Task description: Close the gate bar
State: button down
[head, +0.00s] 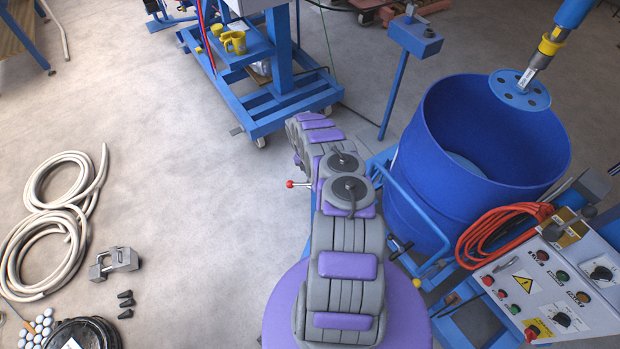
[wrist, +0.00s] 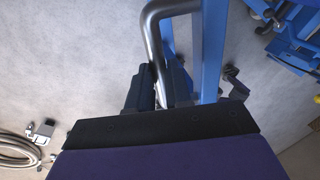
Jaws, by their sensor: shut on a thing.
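A bent grey metal bar (wrist: 151,29), which looks like the gate bar's handle, comes down from the top of the wrist view. Its lower end runs between the two dark fingers of my gripper (wrist: 159,88), which is shut on it. A straight blue bar (wrist: 212,45) stands just to its right. In the head view my own arm hides the gripper and the grey bar. A blue curved bar (head: 413,211) runs along the left side of the blue drum (head: 430,160); I cannot tell whether it joins the grey one.
A control panel (head: 550,287) and an orange cable (head: 500,228) lie right of my arm. A blue wheeled frame (head: 283,101) stands beyond it. Coiled hoses (head: 55,220) and a grey clamp-like part (head: 115,263) lie on the left floor. The middle floor is clear.

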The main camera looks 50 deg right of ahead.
jog(key=shift+s+d, duration=0.15)
dwell(0.4)
jog(key=c, duration=1.1)
grip_release()
jog(key=shift+o, duration=0.2)
jog(key=shift+r, duration=0.15)
jog(key=w+a+r+p, duration=0.1)
jog(key=w+r+p, duration=0.1)
jog(key=r, duration=1.4)
jog(key=shift+w+a+r, duration=0.2)
jog(key=shift+w+r, duration=0.15)
jog(key=shift+w, duration=0.2)
